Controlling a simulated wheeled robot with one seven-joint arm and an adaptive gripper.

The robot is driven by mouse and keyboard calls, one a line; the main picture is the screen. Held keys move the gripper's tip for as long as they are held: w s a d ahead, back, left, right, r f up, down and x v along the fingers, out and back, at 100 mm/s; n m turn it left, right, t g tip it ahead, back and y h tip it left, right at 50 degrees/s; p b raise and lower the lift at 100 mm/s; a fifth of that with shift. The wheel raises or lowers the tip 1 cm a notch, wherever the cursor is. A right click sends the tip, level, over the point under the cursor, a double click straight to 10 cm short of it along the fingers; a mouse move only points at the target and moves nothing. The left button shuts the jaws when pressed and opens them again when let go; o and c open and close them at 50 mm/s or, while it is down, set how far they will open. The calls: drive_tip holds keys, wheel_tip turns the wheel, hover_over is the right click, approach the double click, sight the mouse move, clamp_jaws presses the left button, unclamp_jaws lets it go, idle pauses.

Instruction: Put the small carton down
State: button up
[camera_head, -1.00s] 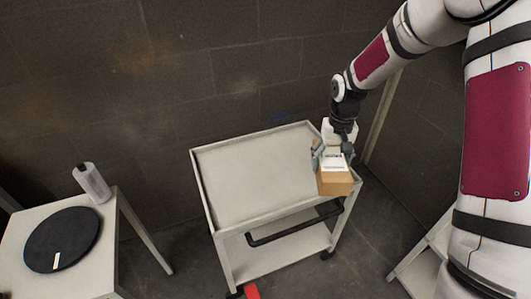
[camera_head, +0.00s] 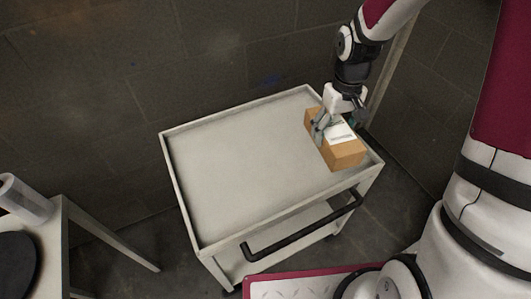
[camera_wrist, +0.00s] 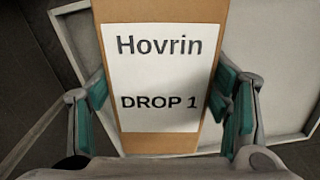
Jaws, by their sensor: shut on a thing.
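The small carton (camera_head: 345,153) is a brown cardboard box with a white label on top. In the wrist view the carton (camera_wrist: 160,142) shows its label, reading "Hovrin" and "DROP 1". My gripper (camera_head: 338,128) is above the carton with its fingers down its two sides, shut on it. In the wrist view the green-padded fingers flank the carton left and right. The carton is at the right end of the grey cart's top tray (camera_head: 235,170). I cannot tell whether its underside touches the tray.
The tray has a raised rim and is bare to the left of the carton. A black handle bar (camera_head: 300,228) runs along the cart's near side. A dark wall stands behind.

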drive_tip(key=s+d+f+n+b, duration=0.1)
drive_tip(key=s+f+n+b, duration=0.1)
drive_tip(key=s+f+b, duration=0.4)
drive_tip(key=b, duration=0.5)
hover_over(308, 145)
wheel_tip(308, 145, down, 4)
drive_tip(key=shift+f+b, duration=0.4)
drive_tip(key=shift+f, duration=1.35)
drive_tip(key=o, duration=1.6)
drive_tip(key=shift+s+f, duration=0.1)
drive_tip(key=shift+f, duration=0.05)
